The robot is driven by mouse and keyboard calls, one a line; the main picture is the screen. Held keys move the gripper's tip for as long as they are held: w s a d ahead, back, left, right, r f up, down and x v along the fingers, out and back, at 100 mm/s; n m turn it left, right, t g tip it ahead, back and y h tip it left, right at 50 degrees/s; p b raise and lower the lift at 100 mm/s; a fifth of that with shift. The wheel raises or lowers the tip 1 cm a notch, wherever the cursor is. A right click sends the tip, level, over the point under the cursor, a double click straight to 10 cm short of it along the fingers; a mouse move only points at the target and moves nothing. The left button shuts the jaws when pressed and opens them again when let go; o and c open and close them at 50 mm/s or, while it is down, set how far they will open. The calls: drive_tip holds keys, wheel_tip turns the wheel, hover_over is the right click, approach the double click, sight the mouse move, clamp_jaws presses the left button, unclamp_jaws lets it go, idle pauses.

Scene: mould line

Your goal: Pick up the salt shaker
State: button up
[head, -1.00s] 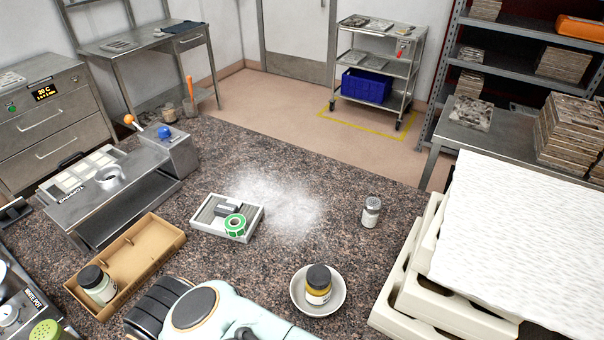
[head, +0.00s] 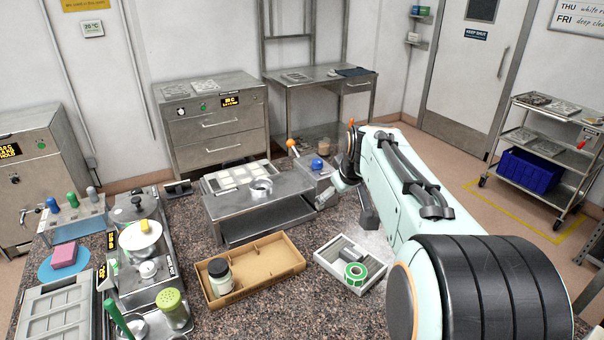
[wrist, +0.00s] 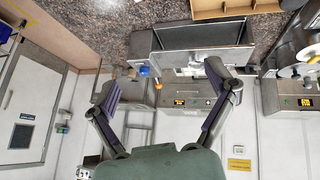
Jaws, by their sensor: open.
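The shaker with a grey metal cap, which looks like the salt shaker, does not show in either current view. It may be behind my arm or outside the picture. My gripper (wrist: 162,80) is open in the wrist view, its two dark fingers spread wide with nothing between them. Its camera looks across the counter towards the steel press and the drawers, with the picture upside down. In the head view my arm reaches over the counter from the lower right and mostly hides the gripper. Another shaker with a green perforated lid (head: 173,300) stands at the lower left.
A cardboard tray (head: 275,268) holds a black-lidded jar (head: 220,278). A pale divided tray (head: 327,262) with a green tape roll (head: 355,273) lies right of it. The steel press (head: 258,200) stands behind. Appliances crowd the left. My arm covers the counter's right part.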

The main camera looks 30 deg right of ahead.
drive_tip(key=s+d+f+m+g+h, duration=0.15)
drive_tip(key=s+d+f, duration=0.25)
drive_tip(key=d, duration=0.6)
drive_tip(key=s+d+f+m, duration=0.3)
drive_tip(key=s+d+f, duration=0.15)
drive_tip(key=d, duration=0.65)
drive_tip(key=s+d+f+m, duration=0.2)
drive_tip(key=s+d+f, duration=0.1)
drive_tip(key=s, duration=0.4)
drive_tip(key=s+d+f+m+g, duration=0.1)
drive_tip(key=s+d+f+m, duration=0.1)
drive_tip(key=s+f, duration=0.3)
drive_tip(key=s+d+f+m+g, duration=0.1)
drive_tip(key=s+d+f, duration=0.3)
drive_tip(key=s, duration=0.5)
drive_tip(key=shift+f+m+y, duration=0.35)
drive_tip(key=shift+f+m, duration=0.15)
drive_tip(key=shift+m, duration=0.05)
drive_tip(key=x, duration=0.5)
drive_tip(key=shift+d+f, duration=0.15)
drive_tip(key=shift+f, duration=0.25)
drive_tip(key=shift+w+d+f, duration=0.1)
drive_tip(key=shift+f, duration=0.2)
drive_tip(key=c, duration=1.3)
